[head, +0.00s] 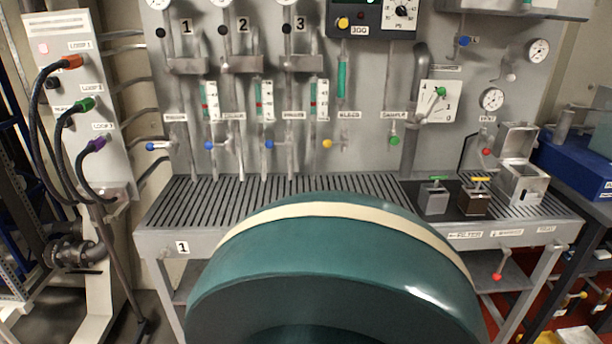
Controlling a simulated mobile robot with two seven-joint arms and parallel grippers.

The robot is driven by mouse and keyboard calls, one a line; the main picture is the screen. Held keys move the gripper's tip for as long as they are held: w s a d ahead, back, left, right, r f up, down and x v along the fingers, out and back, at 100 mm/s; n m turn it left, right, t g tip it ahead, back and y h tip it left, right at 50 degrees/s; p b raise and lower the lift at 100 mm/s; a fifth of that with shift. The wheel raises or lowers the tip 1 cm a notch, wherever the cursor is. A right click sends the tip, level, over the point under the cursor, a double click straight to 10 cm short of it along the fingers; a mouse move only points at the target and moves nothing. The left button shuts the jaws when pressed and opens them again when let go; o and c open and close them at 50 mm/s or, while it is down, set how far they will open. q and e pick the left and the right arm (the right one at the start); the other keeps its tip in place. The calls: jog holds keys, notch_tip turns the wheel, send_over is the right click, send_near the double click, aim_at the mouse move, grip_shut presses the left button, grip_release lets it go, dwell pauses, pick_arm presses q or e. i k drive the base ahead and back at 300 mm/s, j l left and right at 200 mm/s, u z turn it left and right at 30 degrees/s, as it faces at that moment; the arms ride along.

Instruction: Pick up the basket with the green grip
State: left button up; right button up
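The basket with the green grip (434,198) is a small grey box with a green bar on top. It stands upright on a dark mat at the right part of the slatted bench. Close to its right stands a similar, darker basket with a yellow grip (475,200). Neither of my grippers is in view, and nothing touches the green-grip basket.
An open metal box (521,182) with a raised lid stands right of the baskets. The slatted bench (200,198) is clear at left; its front middle is hidden. Behind rises a panel (365,100) with pipes, gauges and valves. A blue case (575,165) is at far right.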

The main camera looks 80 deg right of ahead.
aim_at(434, 198)
jog(key=z, duration=3.65)
